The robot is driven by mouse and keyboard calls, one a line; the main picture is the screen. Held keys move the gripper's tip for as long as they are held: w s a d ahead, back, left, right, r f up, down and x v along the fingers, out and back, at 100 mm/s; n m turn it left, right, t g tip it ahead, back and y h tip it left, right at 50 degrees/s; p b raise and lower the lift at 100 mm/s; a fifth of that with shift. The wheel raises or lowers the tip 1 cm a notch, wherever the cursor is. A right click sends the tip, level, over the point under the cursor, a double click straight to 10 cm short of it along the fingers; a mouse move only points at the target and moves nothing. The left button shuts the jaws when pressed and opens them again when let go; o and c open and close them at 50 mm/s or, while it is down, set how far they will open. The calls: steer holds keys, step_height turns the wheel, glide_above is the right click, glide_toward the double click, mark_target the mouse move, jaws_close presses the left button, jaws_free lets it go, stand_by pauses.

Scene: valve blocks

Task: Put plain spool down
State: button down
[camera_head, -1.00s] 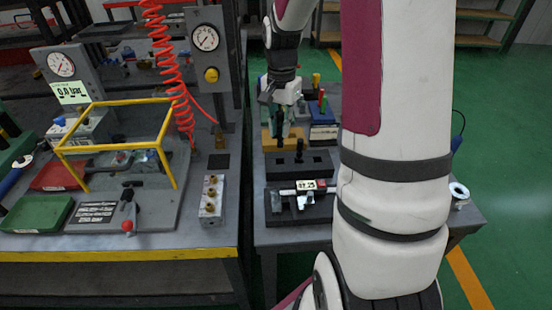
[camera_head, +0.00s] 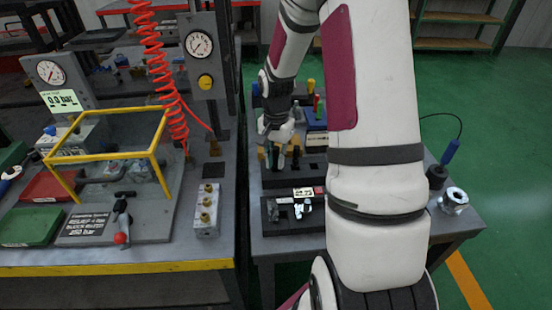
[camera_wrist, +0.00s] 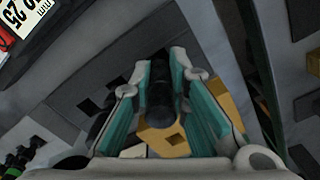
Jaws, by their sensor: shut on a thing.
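My gripper (camera_head: 281,160) is over the right-hand bench, low above a dark block with recesses (camera_head: 312,170). In the wrist view, its teal-padded fingers (camera_wrist: 160,88) are shut on a dark, smooth, cylindrical spool (camera_wrist: 159,105). The spool lies between the pads, and its far end points toward the dark recessed surface (camera_wrist: 85,82). A tan-yellow block (camera_wrist: 172,138) shows below and beside the spool. I cannot tell whether the spool touches the surface or sits in a recess. In the head view, the spool is mostly hidden by the gripper.
A blue box (camera_head: 316,122) and coloured upright pieces stand behind. A metal ring (camera_head: 454,197) and black cylinder (camera_head: 437,175) are at right. A yellow-framed guard (camera_head: 104,160) stands on the left bench.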

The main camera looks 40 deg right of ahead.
steer(key=c, duration=2)
jaws_free()
steer(key=shift+f, duration=0.1)
steer(key=o, duration=0.4)
steer(key=shift+o, duration=0.2)
